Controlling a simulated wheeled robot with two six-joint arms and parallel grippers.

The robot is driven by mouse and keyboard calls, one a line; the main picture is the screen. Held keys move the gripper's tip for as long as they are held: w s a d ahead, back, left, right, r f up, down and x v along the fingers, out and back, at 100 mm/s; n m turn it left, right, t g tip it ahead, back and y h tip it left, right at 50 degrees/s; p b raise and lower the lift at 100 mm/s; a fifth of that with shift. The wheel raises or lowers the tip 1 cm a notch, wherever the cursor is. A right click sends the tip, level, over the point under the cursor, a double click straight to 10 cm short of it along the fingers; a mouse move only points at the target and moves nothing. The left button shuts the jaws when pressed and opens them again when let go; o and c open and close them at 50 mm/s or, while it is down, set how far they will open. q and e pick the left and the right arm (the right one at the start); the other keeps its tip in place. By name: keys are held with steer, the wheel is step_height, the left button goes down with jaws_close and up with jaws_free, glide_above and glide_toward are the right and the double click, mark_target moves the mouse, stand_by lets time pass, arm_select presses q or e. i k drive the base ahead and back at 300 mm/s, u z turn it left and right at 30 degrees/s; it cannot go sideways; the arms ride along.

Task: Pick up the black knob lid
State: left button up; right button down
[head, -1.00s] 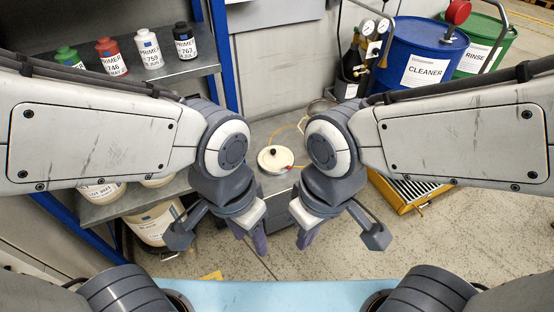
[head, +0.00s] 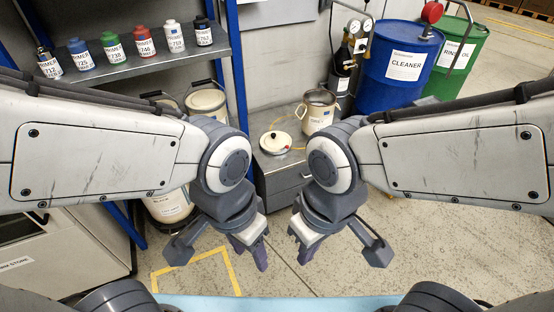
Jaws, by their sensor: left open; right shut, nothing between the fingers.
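The lid with the black knob (head: 276,143) is a cream round disc. It lies on the grey cabinet top (head: 268,163), beyond and between my two arms, in the head view. My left gripper (head: 250,256) hangs below and to the left of the lid in the picture, open and empty. My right gripper (head: 303,250) hangs to the right of my left one, shut and empty. Both grippers are clear of the lid, with floor seen behind them.
An open cream can (head: 318,112) stands behind the lid, with a yellow hose near it. A blue CLEANER drum (head: 398,65) and a green drum (head: 455,60) stand at the back right. Shelves (head: 140,68) with primer bottles are at the left. Open floor lies in front.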

mark_target(271, 142)
steer(key=z, duration=0.15)
steer(key=k, duration=0.3)
steer(key=u, duration=0.85)
steer(key=i, duration=2.1)
steer(key=z, duration=1.4)
steer(key=i, duration=0.65)
steer(key=z, duration=0.7)
